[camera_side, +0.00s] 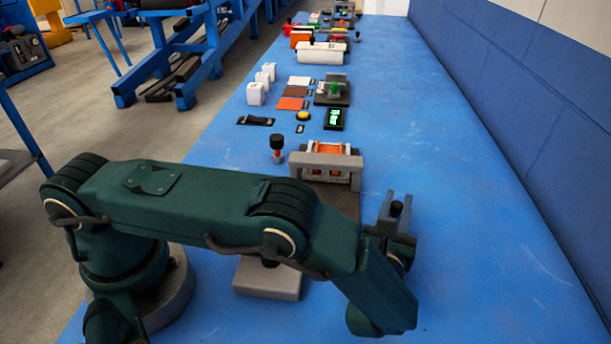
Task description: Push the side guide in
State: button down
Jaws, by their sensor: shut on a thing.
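My gripper (395,213) is at the right of the work, with its grey jaws around a small black knob (397,207). The knob looks like the handle of the side guide, but the jaws and wrist hide the rest of that part. To its left stands a grey frame (326,160) with orange and white layers (332,149) inside it. My gripper is apart from this frame, with blue tabletop between them. Another black knob (277,141) on a red and white stem stands left of the frame.
My arm covers the area in front of the frame and partly hides a grey block (268,278). Beyond the frame are a yellow button (303,115), a lit green display (335,117), a black strap (255,121) and white blocks (256,93). The blue table (480,230) is clear at right.

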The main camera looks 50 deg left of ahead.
aim_at(368, 222)
jog(key=shift+s+a, duration=1.6)
jog(key=c, duration=0.7)
grip_release()
jog(key=shift+s+d, duration=0.15)
jog(key=shift+d, duration=0.05)
jog(key=shift+v, duration=2.35)
